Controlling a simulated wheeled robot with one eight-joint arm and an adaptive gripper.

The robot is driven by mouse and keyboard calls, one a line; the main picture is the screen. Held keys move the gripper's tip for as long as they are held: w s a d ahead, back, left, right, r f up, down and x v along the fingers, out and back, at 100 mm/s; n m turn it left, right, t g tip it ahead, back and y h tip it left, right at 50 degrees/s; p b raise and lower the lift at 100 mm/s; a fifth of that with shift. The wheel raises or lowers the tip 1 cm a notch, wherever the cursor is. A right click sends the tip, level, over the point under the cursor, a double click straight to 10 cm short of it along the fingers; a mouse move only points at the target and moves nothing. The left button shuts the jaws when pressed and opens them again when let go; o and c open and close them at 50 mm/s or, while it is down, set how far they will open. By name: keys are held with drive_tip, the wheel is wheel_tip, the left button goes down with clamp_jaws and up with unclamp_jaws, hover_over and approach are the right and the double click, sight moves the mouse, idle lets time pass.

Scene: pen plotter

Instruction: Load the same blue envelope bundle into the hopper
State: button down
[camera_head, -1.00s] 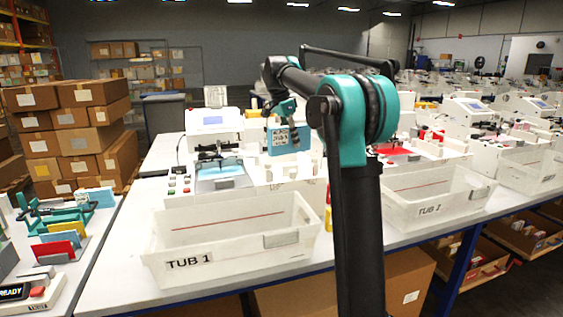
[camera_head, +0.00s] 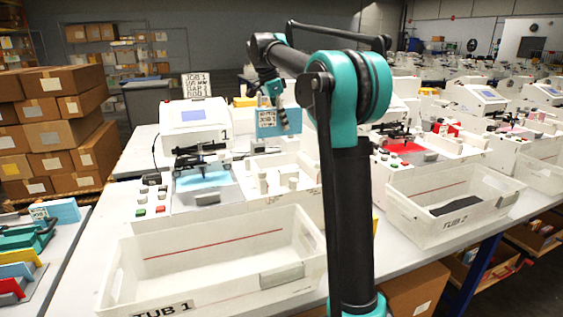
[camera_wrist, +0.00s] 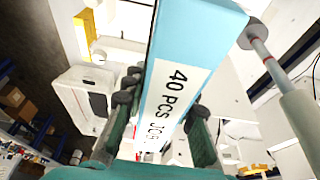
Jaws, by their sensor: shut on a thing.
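The blue envelope bundle (camera_head: 267,124) with a white printed label is held in the air, upright, in the head view. The wrist view shows the blue bundle (camera_wrist: 211,28) close up, its label reading "40 PCS". My gripper (camera_head: 284,118) is shut on it, with dark pads on both sides of the bundle (camera_wrist: 165,112). The bundle hangs over the white station, above a white section with several upright posts (camera_head: 284,181), which looks like the hopper. A clear gap shows between bundle and posts. A blue sheet (camera_head: 203,180) lies on the grey bed left of the posts.
The station's screen unit marked 1 (camera_head: 194,118) stands behind the bed. The TUB 1 bin (camera_head: 150,285) is in front, empty. The TUB 2 bin (camera_head: 415,190), right of my arm, holds something dark. Green and red buttons (camera_head: 150,211) are left of the bed.

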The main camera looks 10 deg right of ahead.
sight(272, 129)
wheel_tip(272, 129, down, 14)
drive_tip(key=shift+f, duration=0.2)
drive_tip(key=shift+f, duration=0.1)
idle(0.3)
drive_tip(key=c, duration=1.5)
unclamp_jaws()
drive_tip(key=v, duration=1.2)
drive_tip(key=shift+s, duration=0.1)
